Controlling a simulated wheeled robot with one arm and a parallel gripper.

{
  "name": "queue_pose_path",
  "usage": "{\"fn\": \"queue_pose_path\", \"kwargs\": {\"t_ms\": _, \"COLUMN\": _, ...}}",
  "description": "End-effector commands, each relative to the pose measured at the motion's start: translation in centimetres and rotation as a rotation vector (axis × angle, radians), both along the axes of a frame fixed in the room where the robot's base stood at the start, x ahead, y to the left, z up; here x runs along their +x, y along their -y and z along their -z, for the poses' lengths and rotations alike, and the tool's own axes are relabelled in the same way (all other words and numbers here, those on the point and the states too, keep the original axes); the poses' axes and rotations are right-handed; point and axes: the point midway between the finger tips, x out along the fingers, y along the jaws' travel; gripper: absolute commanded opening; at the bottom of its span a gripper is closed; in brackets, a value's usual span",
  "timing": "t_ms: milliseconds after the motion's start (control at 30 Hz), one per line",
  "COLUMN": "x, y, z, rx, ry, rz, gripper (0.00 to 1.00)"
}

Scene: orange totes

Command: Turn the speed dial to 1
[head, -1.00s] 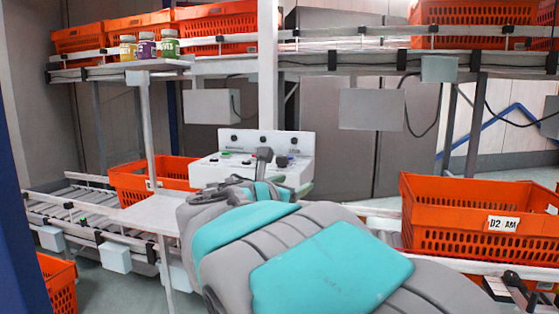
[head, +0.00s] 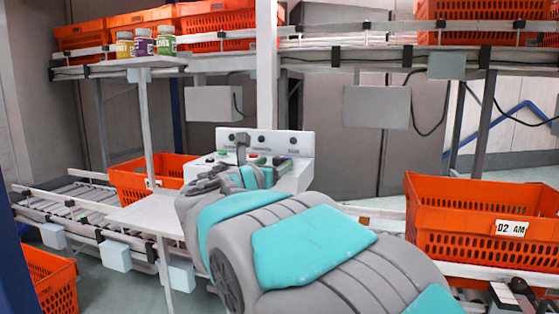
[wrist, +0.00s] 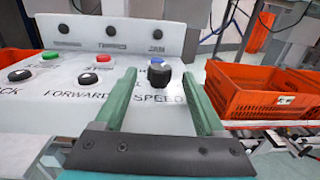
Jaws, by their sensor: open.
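The speed dial (wrist: 161,80) is a black knob on a white control panel (wrist: 60,95), above the printed word SPEED. My gripper (wrist: 159,68) has two green fingers and is open. In the wrist view the dial shows between the fingers, nearer the right one, with visible gaps on both sides. I cannot tell whether the fingertips are level with the knob or above it. The dial's pointer and the number 1 cannot be made out. In the head view my arm covers part of the panel (head: 300,178).
The panel also bears a blue button (wrist: 157,61), a red button (wrist: 104,59), a green button (wrist: 49,55) and black knobs. An orange tote (head: 480,245) stands at the right, another (head: 140,183) behind the panel's left. Bottles (head: 145,43) stand on a shelf.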

Motion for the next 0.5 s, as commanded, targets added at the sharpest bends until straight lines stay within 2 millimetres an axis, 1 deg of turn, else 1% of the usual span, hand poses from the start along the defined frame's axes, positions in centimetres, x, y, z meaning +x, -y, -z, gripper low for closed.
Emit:
{"fn": "queue_pose_path", "kwargs": {"t_ms": 33, "x": 0.8, "y": 0.2, "z": 0.0, "rx": 0.001, "ry": -0.001, "rz": 0.001, "gripper": 0.72}}
{"fn": "queue_pose_path", "kwargs": {"t_ms": 100, "x": 1.8, "y": 0.5, "z": 0.1, "rx": 0.002, "ry": -0.002, "rz": 0.001, "gripper": 0.72}}
{"fn": "queue_pose_path", "kwargs": {"t_ms": 200, "x": 2.8, "y": 0.8, "z": 0.1, "rx": 0.000, "ry": -0.001, "rz": 0.000, "gripper": 0.72}}
{"fn": "queue_pose_path", "kwargs": {"t_ms": 333, "x": 3.6, "y": 1.1, "z": 0.1, "rx": -0.001, "ry": -0.001, "rz": 0.001, "gripper": 0.72}}
{"fn": "queue_pose_path", "kwargs": {"t_ms": 500, "x": 3.7, "y": 1.2, "z": 0.1, "rx": -0.001, "ry": 0.000, "rz": 0.001, "gripper": 0.72}}
